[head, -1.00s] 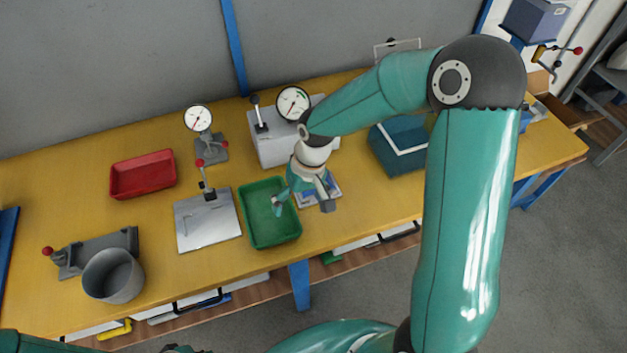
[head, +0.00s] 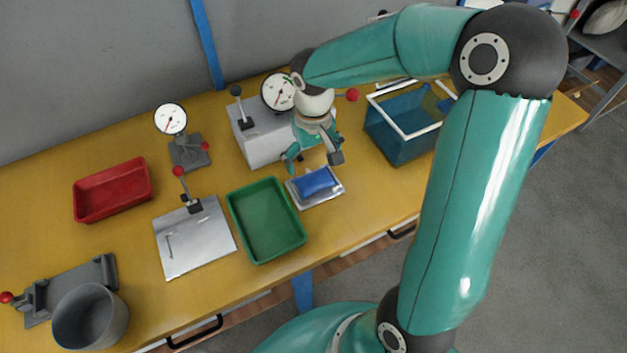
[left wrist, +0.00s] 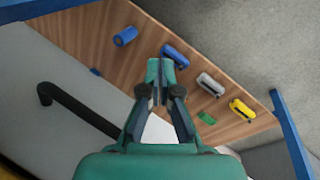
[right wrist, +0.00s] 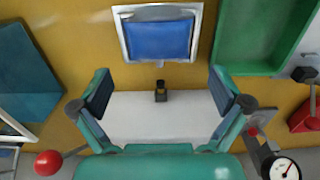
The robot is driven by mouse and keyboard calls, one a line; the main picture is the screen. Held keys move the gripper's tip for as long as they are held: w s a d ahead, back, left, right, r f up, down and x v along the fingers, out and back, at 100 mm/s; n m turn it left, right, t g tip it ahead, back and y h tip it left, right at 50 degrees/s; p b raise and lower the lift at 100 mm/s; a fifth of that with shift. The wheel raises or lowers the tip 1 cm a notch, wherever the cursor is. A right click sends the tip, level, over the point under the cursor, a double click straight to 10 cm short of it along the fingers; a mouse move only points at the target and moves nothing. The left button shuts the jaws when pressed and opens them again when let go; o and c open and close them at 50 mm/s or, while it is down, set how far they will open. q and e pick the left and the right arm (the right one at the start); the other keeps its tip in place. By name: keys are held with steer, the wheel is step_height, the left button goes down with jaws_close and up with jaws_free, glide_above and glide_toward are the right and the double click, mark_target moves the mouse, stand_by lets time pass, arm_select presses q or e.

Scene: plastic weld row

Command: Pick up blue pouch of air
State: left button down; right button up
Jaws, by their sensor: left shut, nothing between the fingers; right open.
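The blue pouch (head: 315,181) lies on a small silver-rimmed plate (head: 335,194) on the yellow bench, just right of the green tray. It also shows at the top of the right wrist view (right wrist: 160,40), lying flat. My right gripper (head: 314,158) is open and empty, behind the pouch in the head view and apart from it. Its two fingers spread wide in the right wrist view (right wrist: 159,88), with the pouch beyond them. My left gripper (left wrist: 160,75) is shut and empty, pointing toward a wooden shelf under the bench; it is not visible in the head view.
A green tray (head: 303,236) stands beside the plate. A grey box with a dial gauge (head: 262,146) and a lever stands behind. A blue open bin with white rim (head: 404,158) is at right. A red tray (head: 110,214) and a metal plate (head: 215,249) are left.

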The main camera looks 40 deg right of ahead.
mark_target(314, 178)
steer(key=shift+s+d+f+p, duration=0.1)
steer(key=shift+f+p, duration=0.05)
steer(key=shift+f, duration=1.75)
steer(key=shift+s+f+p, duration=0.1)
steer(key=shift+f+p, duration=0.05)
steer(key=shift+f, duration=1.7)
steer(key=c, duration=0.7)
